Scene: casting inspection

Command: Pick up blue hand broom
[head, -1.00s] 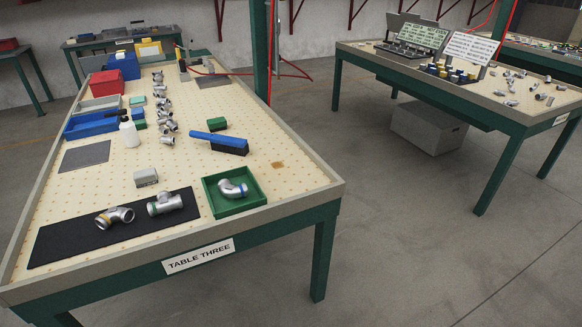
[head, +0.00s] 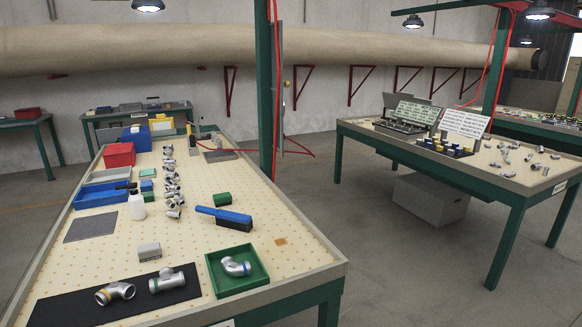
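The blue hand broom (head: 224,216) lies on the pegboard-like table top (head: 193,240), right of the middle. Its blue handle points left and its dark bristles rest at the right end. Neither of my grippers shows in the head view.
The green tray holds a pipe elbow (head: 234,266). A black mat (head: 60,309) holds two fittings. A grey block (head: 149,251), a white bottle (head: 137,206) and a row of fittings (head: 172,190) stand left. A green post (head: 265,90) rises behind. Open floor lies right.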

